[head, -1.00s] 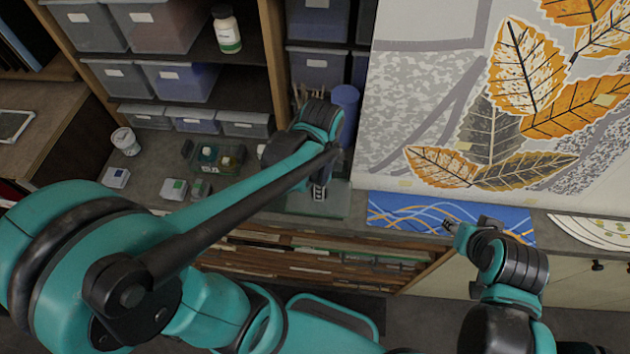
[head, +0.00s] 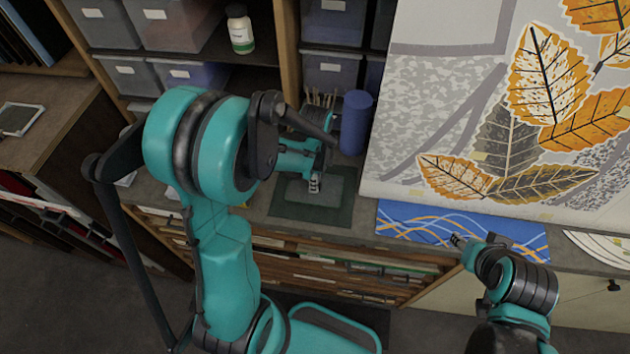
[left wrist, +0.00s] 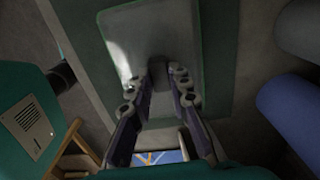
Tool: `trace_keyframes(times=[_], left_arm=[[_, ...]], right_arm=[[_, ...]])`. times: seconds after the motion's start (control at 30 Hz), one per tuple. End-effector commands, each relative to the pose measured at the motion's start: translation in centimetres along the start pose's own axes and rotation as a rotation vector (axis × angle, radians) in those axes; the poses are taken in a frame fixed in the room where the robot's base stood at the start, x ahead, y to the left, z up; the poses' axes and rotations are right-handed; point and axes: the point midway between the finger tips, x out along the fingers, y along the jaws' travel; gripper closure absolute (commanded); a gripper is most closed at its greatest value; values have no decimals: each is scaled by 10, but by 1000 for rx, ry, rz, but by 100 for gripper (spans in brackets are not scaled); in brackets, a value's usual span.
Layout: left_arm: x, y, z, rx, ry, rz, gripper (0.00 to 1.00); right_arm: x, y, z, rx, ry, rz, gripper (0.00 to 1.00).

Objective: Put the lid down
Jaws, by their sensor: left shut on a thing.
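My left gripper (head: 314,186) points down over a grey glass pane (head: 342,182) on a dark green mat (head: 290,207) on the counter. In the left wrist view, my left gripper's fingers (left wrist: 159,76) reach over the pane (left wrist: 150,35), with the mat (left wrist: 215,60) around it. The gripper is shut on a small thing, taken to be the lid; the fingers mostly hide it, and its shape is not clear. I cannot tell whether it touches the pane. My right gripper (head: 457,240) is small in view, above the counter's front edge; its fingers are unclear.
A blue cylinder (head: 355,122) stands right behind the mat, near a holder of brushes (head: 320,100). A blue patterned sheet (head: 420,222) lies to the right, below a large leaf-painted panel (head: 430,120). My left arm covers the counter on the left.

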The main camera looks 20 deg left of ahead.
Motion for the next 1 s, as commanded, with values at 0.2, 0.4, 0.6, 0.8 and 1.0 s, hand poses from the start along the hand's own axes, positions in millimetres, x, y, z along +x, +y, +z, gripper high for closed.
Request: trace_keyframes(times=[0.2, 0.4, 0.6, 0.8, 1.0], left_arm=[[1, 0, 0, 0, 0, 0, 100], [2, 0, 0, 0, 0, 0, 61], [2, 0, 0, 0, 0, 0, 61], [-7, 0, 0, 0, 0, 0, 61], [-47, 0, 0, 0, 0, 0, 61]], right_arm=[[1, 0, 1, 0, 0, 0, 60], [2, 0, 2, 0, 0, 0, 60], [2, 0, 2, 0, 0, 0, 60], [-2, 0, -2, 0, 0, 0, 60], [-9, 0, -6, 0, 0, 0, 60]])
